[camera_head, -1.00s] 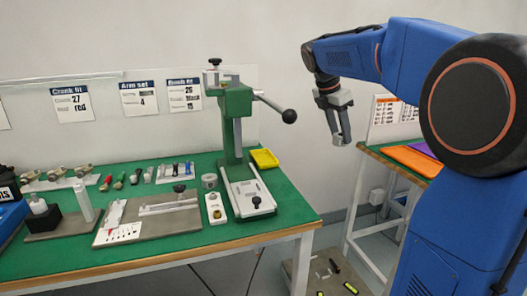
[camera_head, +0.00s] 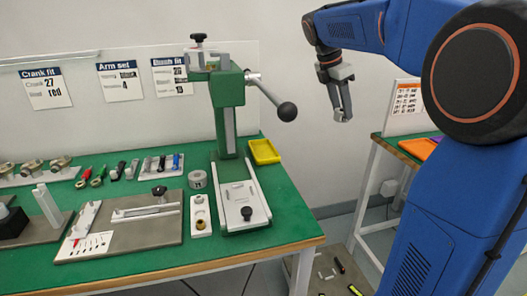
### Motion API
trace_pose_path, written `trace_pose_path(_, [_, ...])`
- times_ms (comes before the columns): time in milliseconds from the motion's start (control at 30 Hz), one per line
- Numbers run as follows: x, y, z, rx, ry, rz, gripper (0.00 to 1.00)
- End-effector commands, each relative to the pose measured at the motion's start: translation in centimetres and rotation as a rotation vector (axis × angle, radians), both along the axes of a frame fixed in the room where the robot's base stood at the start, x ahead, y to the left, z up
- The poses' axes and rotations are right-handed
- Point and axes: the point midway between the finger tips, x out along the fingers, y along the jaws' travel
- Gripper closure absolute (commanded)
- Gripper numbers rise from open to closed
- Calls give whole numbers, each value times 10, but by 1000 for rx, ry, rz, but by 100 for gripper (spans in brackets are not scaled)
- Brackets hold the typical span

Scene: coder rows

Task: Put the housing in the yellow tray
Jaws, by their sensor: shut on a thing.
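The yellow tray (camera_head: 264,152) sits at the right back of the green bench top, behind and right of the green press. My gripper (camera_head: 343,114) is up in the air, right of the yellow tray in the picture and pointing down. It is shut on a small grey piece at its fingertips, which looks like the housing (camera_head: 343,118). The fingers hide part of this piece. The visible part of the tray looks empty.
The green press (camera_head: 228,118) stands left of the tray, its ball-ended lever (camera_head: 287,111) sticking out towards my gripper. A grey fixture plate (camera_head: 120,222) and several small tools lie further left. A second table (camera_head: 405,155) stands at right. Bench top right of the press is mostly clear.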

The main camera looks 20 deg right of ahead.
Motion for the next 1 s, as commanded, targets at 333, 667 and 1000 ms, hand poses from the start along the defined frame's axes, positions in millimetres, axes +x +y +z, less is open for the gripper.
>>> trace_pose_path(333, [8,13,-6,0,1,-169,86])
trace_pose_path(667, [22,40,-16,0,3,-520,86])
trace_pose_path(1000, [37,76,-24,1,3,-994,86])
